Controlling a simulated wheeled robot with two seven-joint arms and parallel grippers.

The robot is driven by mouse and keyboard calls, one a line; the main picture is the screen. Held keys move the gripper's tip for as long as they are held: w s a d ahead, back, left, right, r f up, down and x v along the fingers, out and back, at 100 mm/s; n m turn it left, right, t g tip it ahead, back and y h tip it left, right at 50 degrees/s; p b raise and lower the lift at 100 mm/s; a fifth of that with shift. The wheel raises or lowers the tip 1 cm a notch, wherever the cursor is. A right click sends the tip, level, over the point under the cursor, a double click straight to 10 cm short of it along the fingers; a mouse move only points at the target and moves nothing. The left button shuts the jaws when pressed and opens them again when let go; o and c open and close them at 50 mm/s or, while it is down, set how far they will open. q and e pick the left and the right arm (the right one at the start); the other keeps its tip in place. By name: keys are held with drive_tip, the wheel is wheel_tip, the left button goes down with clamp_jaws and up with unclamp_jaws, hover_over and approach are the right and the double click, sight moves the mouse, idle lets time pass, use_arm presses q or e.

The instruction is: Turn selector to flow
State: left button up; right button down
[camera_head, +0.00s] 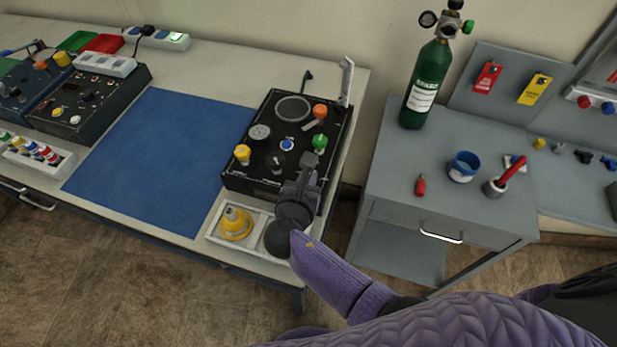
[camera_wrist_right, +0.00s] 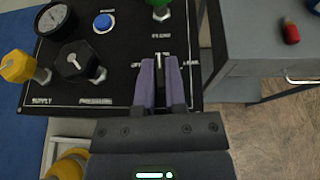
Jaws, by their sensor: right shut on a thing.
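The black oxygen trainer panel (camera_head: 262,180) stands at the right end of the bench, its knobs and gauge on top. My right gripper (camera_head: 305,182) reaches over its near right corner. In the right wrist view, the gripper's two purple fingers (camera_wrist_right: 161,72) are shut on the small selector lever (camera_wrist_right: 159,58) beside white printed labels. The fingers hide most of the selector, and the labels are too small to read fully. A black knob (camera_wrist_right: 76,62), a yellow knob (camera_wrist_right: 16,66) and a blue button (camera_wrist_right: 103,21) sit to its left. A green knob (camera_wrist_right: 160,8) is above it. My left gripper is out of view.
A blue mat (camera_head: 150,160) lies clear to the left. A grey cart (camera_head: 385,165) and green cylinder (camera_head: 426,85) stand to the right.

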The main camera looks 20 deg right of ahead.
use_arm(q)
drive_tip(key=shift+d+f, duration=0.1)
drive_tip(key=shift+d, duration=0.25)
use_arm(e)
drive_tip(key=shift+m+g+h, duration=0.3)
drive_tip(key=shift+m+h, duration=0.1)
drive_tip(key=c, duration=0.7)
unclamp_jaws()
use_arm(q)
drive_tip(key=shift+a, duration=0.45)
use_arm(e)
drive_tip(key=shift+r, duration=0.1)
